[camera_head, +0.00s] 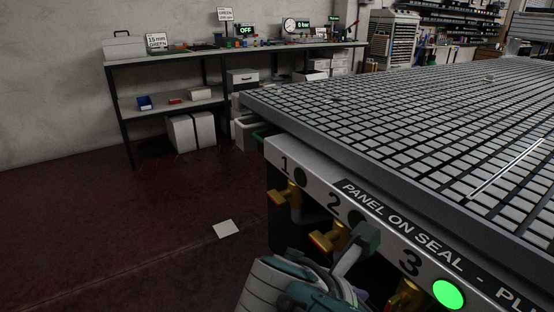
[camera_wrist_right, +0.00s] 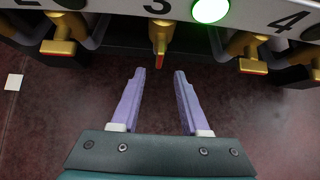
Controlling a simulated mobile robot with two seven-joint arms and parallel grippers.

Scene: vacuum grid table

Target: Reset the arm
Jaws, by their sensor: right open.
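My right gripper (camera_wrist_right: 158,75) is open and empty in the right wrist view, its two purple fingers pointing at the panel front. The yellow valve handle under number 3 (camera_wrist_right: 160,38) is just beyond the fingertips, roughly centred between them and apart from both. In the head view my right arm (camera_head: 310,285) comes up from the bottom edge, in front of the panel; its fingers cannot be made out there. The number 3 handle (camera_head: 405,298) is partly hidden at the bottom. My left gripper is not in view.
A grid-topped table (camera_head: 255,105) fills the right side. Its front panel carries yellow valves 1 (camera_head: 287,195) and 2 (camera_head: 330,238), valve 4 (camera_wrist_right: 250,50) and a lit green lamp (camera_head: 448,294). A workbench (camera_head: 225,52) stands behind. The floor at left is open, with a white sheet (camera_head: 226,229).

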